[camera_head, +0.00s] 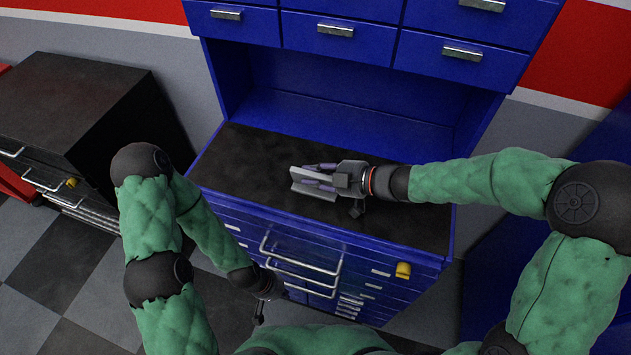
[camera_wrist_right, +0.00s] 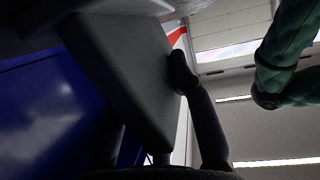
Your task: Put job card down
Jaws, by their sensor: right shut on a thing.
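My right gripper (camera_head: 318,179) is over the dark worktop (camera_head: 255,165) of the blue cabinet, reaching in from the right. It is shut on a flat grey card (camera_head: 299,186), which I take to be the job card. In the right wrist view the card (camera_wrist_right: 125,80) is a large grey slab beside a finger. I cannot tell whether the card touches the worktop. My left gripper (camera_head: 259,318) hangs low in front of the cabinet's drawers, partly seen against the dark floor; its opening is unclear.
Blue drawers (camera_head: 340,38) with metal handles overhang the back of the worktop. Long handles (camera_head: 300,265) and a yellow tag (camera_head: 403,270) are on the cabinet front. A black cabinet (camera_head: 75,100) stands at the left. The worktop around the card looks clear.

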